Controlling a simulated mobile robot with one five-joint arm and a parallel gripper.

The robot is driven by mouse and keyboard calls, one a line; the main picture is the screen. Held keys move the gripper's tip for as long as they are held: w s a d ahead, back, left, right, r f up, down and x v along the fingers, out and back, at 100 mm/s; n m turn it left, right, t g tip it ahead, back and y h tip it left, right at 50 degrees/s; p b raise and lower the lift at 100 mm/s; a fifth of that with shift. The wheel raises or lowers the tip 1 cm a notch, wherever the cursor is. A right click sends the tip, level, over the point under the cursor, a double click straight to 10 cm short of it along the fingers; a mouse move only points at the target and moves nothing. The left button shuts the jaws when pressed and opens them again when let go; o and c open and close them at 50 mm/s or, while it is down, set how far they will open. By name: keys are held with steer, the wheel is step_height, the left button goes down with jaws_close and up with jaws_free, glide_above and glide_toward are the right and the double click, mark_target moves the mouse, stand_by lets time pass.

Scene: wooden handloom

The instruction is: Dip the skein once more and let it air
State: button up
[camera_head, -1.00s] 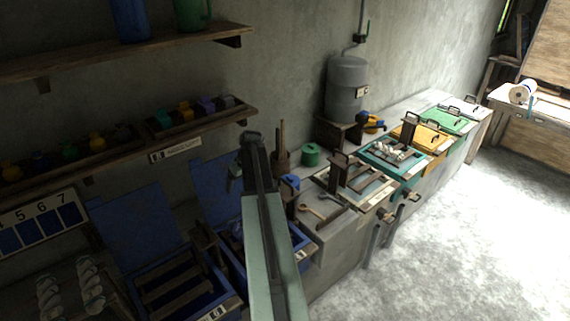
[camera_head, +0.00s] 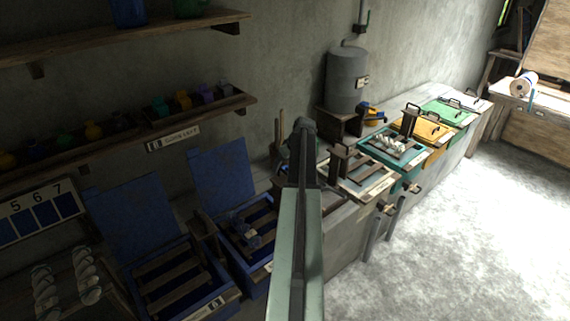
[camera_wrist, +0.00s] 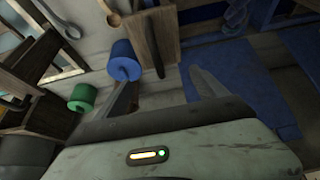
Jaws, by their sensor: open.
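Two blue vats with raised lids stand at lower left in the head view: the left vat (camera_head: 190,306) and the right vat (camera_head: 262,283). A dark blue bundle (camera_head: 249,238), possibly the skein, lies across the slats of the right vat; I cannot tell whether it is wet.
A blue cylinder (camera_wrist: 123,66) and a green one (camera_wrist: 82,97) lie near the left finger. A teal vat (camera_head: 405,172) holds white skeins; a yellow vat (camera_head: 432,130) stands farther right. The floor at right is clear.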

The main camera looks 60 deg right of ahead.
mark_target(286, 172)
steer(key=shift+f+b, duration=2.15)
steer(key=shift+f, duration=0.6)
jaws_close()
